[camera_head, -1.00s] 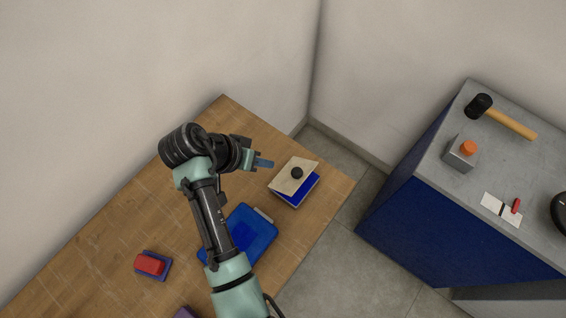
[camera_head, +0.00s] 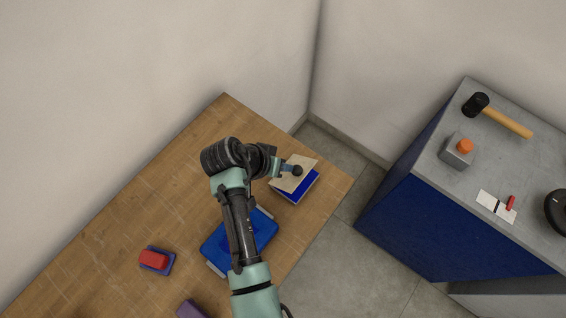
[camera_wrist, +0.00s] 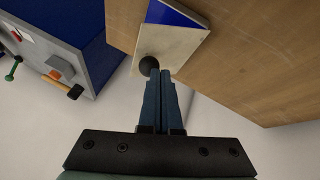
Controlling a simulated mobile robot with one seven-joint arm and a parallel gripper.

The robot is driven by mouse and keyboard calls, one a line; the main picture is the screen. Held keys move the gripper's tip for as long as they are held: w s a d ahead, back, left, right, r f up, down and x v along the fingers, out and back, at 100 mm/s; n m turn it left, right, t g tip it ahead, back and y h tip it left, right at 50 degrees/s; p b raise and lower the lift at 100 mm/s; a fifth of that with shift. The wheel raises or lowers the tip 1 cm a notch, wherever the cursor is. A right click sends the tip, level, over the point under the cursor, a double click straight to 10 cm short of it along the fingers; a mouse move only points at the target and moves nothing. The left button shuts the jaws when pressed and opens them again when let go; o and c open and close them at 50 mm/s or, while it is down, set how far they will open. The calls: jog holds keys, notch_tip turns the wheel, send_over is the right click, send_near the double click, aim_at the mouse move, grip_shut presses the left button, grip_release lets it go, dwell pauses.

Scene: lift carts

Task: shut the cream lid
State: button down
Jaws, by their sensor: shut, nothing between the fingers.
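The cream lid (camera_head: 304,164) stands tilted open on a small blue box (camera_head: 297,189) near the right corner of the wooden table. A dark round knob (camera_head: 297,171) sits on the lid. My gripper (camera_head: 287,167) is shut and empty, its fingertips at the knob side of the lid. In the wrist view the shut fingers (camera_wrist: 160,78) point at the knob (camera_wrist: 148,65), with the cream lid (camera_wrist: 172,44) behind it and some blue of the box (camera_wrist: 172,14) beyond. I cannot tell whether the fingertips touch the knob.
A blue tray (camera_head: 262,232) lies under my arm. A red block on a blue base (camera_head: 154,260) and a purple thing (camera_head: 190,310) are at the left. A grey-topped blue cabinet (camera_head: 440,230) stands right across a floor gap, bearing a hammer (camera_head: 503,120) and an orange-topped grey block (camera_head: 458,152).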

aim_at(298, 181)
jog(key=shift+s+d+f+m+t+y, duration=0.25)
jog(key=shift+s+d+f+t+y, duration=0.1)
jog(key=shift+s+d+y, duration=0.15)
jog(key=shift+s+d+f+m+t+y, duration=0.25)
jog(key=shift+s+d+t+y, duration=0.1)
jog(key=shift+d+y, duration=0.25)
jog(key=shift+s+d+f+m+t+y, duration=0.3)
jog(key=shift+s+d+f+t+y, duration=0.2)
jog(key=shift+d+f+t+y, duration=0.35)
jog(key=shift+s+d+f+y+b, duration=0.1)
jog(key=shift+s+f+y+b, duration=0.05)
jog(key=shift+f+y+b, duration=0.15)
